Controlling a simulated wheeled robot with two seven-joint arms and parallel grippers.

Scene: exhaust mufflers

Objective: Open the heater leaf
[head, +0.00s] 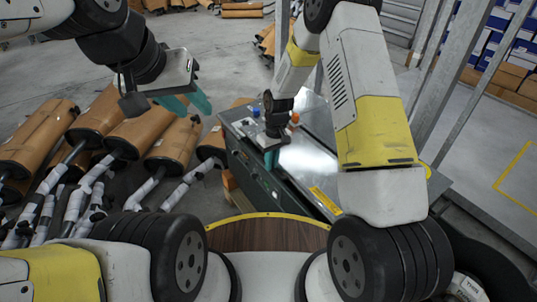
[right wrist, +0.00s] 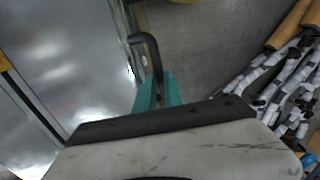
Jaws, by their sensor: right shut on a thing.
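The heater is a metal-topped cabinet (head: 312,158) with a dark front, standing right of centre in the head view. Its shiny metal surface (right wrist: 75,50) fills the left of the right wrist view. My right gripper (head: 271,158) is at the cabinet's near left side. In the right wrist view its teal fingers (right wrist: 158,92) are shut on a black curved handle (right wrist: 148,44). The fingers hide the handle's lower part. I cannot make out the leaf's edges clearly. My left gripper (head: 186,102) is open and empty, above the floor to the left of the cabinet.
Several mufflers with brown wrapped bodies (head: 173,142) and white wrapped pipes lie on the left, and they also show in the right wrist view (right wrist: 290,80). Metal posts (head: 480,85) and shelved boxes stand at the right.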

